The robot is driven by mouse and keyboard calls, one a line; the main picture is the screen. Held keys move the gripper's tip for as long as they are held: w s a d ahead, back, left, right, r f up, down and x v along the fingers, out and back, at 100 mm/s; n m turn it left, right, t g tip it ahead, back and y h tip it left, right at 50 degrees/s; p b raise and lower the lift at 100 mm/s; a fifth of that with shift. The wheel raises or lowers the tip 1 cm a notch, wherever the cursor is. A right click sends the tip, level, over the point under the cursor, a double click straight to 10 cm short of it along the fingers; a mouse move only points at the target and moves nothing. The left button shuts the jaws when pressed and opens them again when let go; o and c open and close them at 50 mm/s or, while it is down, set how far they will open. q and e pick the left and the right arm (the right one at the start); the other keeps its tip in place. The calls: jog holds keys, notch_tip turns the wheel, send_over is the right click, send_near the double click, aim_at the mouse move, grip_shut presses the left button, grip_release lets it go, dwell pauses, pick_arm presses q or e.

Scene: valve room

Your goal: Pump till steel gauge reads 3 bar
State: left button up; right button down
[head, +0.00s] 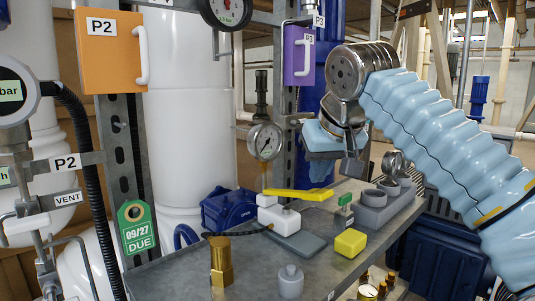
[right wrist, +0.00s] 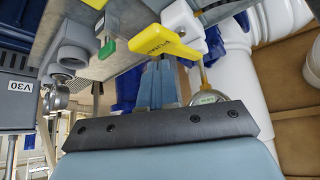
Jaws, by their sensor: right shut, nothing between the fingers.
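The steel gauge (head: 265,141) stands upright on a brass stem behind the hand pump; its needle is too small to read surely. The pump is a white block (head: 284,217) with a yellow lever (head: 300,195) reaching right, roughly level. In the right wrist view the lettered yellow lever (right wrist: 165,43) lies just beyond my fingers, and the gauge (right wrist: 207,98) is partly hidden by my gripper. My right gripper (head: 352,170) is shut and empty, above and to the right of the lever's end, apart from it. My left gripper is out of view.
On the metal bench are a yellow block (head: 350,242), a brass fitting (head: 221,262), a grey capped cylinder (head: 290,282), a green-tagged part (head: 344,214) and a grey holder (head: 375,207). An orange P2 box (head: 112,50) and purple box (head: 298,55) hang above.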

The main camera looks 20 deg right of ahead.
aim_at(319, 192)
jog(key=shift+f, duration=0.15)
jog(key=shift+f+b, duration=1.25)
jog(key=shift+f, duration=0.1)
jog(key=shift+f+b, duration=0.75)
jog(key=shift+f, duration=0.15)
notch_tip(319, 192, up, 5)
jog(key=p, duration=0.6)
jog(key=shift+r, duration=0.2)
jog(key=shift+f, duration=0.1)
